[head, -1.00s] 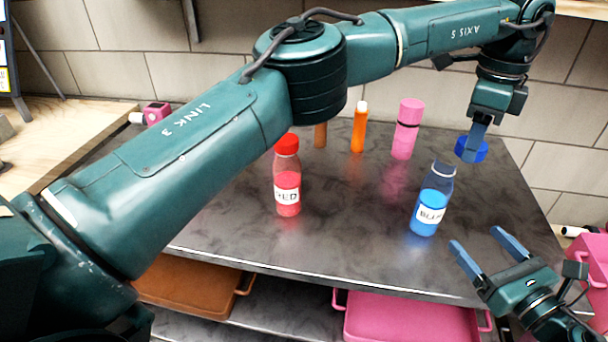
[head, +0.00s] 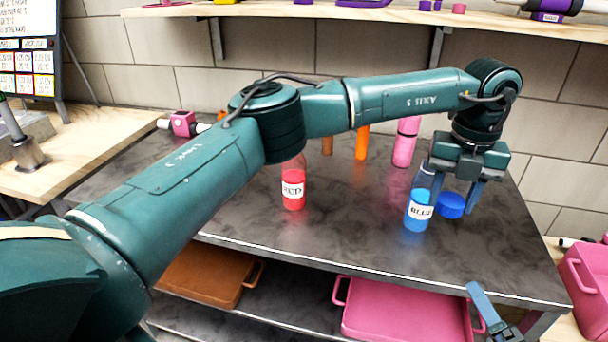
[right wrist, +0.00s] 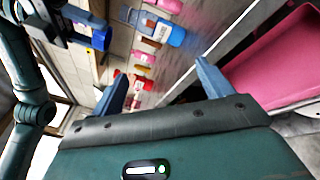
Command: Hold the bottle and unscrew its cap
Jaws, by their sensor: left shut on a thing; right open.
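The blue bottle (head: 417,212) stands upright on the dark table with no cap on its neck. It also shows in the right wrist view (right wrist: 172,36). The blue cap (head: 451,206) is just right of the bottle, low near the tabletop. It also shows in the right wrist view (right wrist: 97,40). My left gripper (head: 456,198) points down with its fingers on either side of the cap, shut on it. Whether the cap touches the table is unclear. My right gripper (right wrist: 160,82) is open and empty, off the table's front edge. Only part of it shows in the head view.
A red bottle (head: 293,190) stands left of the blue one, its top hidden by my left arm. Orange (head: 362,143) and pink (head: 406,145) containers stand behind. Pink (head: 400,312) and orange (head: 208,278) trays sit below. A pink bin (head: 590,280) is at right.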

